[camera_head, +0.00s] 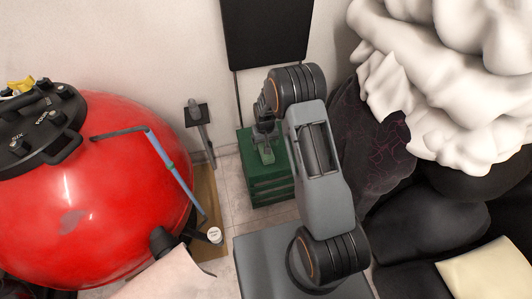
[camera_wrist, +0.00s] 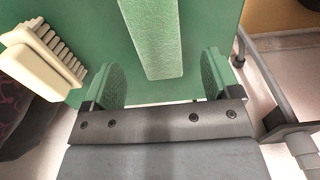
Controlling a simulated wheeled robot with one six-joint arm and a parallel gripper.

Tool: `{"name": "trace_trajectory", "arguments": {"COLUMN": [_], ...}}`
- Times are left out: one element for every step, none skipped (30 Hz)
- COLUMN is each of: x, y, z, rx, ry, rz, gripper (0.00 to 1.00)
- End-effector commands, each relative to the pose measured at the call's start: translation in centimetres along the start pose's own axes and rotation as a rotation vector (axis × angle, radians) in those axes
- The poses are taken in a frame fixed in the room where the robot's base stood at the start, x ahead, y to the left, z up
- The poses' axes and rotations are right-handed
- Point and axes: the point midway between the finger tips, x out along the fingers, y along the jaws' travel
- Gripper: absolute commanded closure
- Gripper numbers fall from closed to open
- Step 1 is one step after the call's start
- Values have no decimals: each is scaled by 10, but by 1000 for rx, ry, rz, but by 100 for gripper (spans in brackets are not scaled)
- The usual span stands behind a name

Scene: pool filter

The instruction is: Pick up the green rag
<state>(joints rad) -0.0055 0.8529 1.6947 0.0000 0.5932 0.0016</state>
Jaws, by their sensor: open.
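The green rag (camera_wrist: 155,35) shows in the wrist view as a pale green, rough-textured strip. It lies on the flat green top of a box (camera_wrist: 90,30). My gripper (camera_wrist: 161,80) is open, with one green-padded finger on each side of the rag's near end. Nothing is held between the fingers. I cannot tell how far the fingertips are above the box top. In the head view, my gripper (camera_head: 265,135) is over the dark green box (camera_head: 268,187), and my arm hides part of it. A small pale green patch there seems to be the rag (camera_head: 267,155).
A cream brush (camera_wrist: 45,60) lies on the box top to the left in the wrist view. A red pool filter (camera_head: 90,200) with a blue pipe stands left in the head view. Black bags and a white bundle (camera_head: 450,80) crowd the right. A dark panel (camera_head: 266,30) hangs behind.

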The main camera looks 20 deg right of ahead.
Motion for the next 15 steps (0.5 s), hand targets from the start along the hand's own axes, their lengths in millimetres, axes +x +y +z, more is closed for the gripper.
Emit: {"name": "trace_trajectory", "arguments": {"x": [8,11,17,21,26,32,36,39,43,46,47,47,47,47,46], "y": [0,1,1,1,2,2,2,2,2,2,2,2,2,2,2], "z": [0,0,0,0,1,1,0,0,0,0,0,0,0,0,0], "rx": [0,0,0,0,0,0,0,0,0,0,0,0,0,0,0], "ry": [-1,-2,-2,-3,-3,-3,-3,-2,-2,-1,-1,-1,0,0,0], "rz": [0,0,0,0,0,0,0,0,0,0,0,0,0,0,0], "gripper": [17,17,17,17,17,17,17,17,17,17,17,17,17,17,17]}}
